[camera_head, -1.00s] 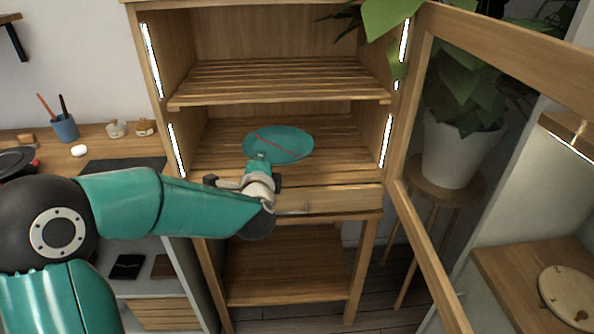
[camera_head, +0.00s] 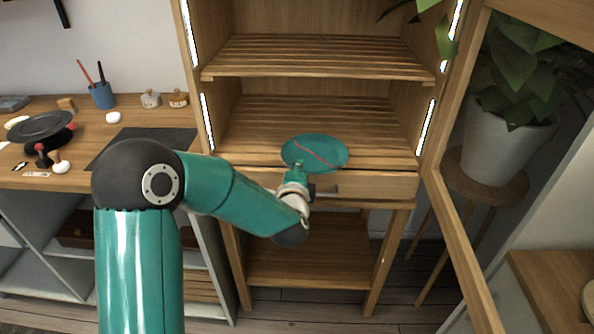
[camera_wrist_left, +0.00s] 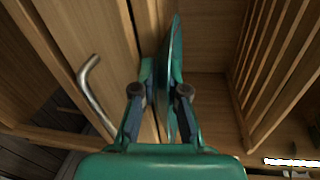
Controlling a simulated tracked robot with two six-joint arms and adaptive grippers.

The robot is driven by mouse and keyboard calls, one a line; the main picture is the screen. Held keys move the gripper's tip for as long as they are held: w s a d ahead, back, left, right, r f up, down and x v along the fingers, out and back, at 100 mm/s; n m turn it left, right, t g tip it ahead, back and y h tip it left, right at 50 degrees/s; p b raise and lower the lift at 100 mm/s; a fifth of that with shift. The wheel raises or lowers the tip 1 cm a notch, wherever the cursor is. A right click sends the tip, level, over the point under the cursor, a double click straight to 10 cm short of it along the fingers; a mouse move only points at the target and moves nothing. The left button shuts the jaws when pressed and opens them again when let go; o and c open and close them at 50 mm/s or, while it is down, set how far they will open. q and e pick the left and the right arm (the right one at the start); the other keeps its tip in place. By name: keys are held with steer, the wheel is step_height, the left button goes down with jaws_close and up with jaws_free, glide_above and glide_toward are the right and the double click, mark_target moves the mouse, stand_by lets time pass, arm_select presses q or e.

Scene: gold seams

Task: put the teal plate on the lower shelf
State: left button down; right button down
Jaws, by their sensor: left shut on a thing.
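The teal plate (camera_head: 325,148) carries a red seam line across its face. My left gripper (camera_head: 296,177) is shut on its near edge. In the head view, the plate overlaps the front edge of the lower slatted shelf (camera_head: 255,128) and the drawer front below it. The plate looks tilted, and I see no clear contact with the shelf. In the left wrist view the plate (camera_wrist_left: 174,60) shows nearly edge-on between the fingers of my left gripper (camera_wrist_left: 160,95). My right gripper is not in view.
The upper slatted shelf (camera_head: 318,58) hangs above. A drawer with a metal handle (camera_wrist_left: 92,88) lies under the lower shelf. The open door frame (camera_head: 462,235) and a potted plant (camera_head: 505,140) stand at right. A side table (camera_head: 80,180) holds small items. The lower shelf looks empty.

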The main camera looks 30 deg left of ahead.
arm_select(q)
steer(key=shift+r, duration=0.1)
steer(key=c, duration=1.2)
jaws_free()
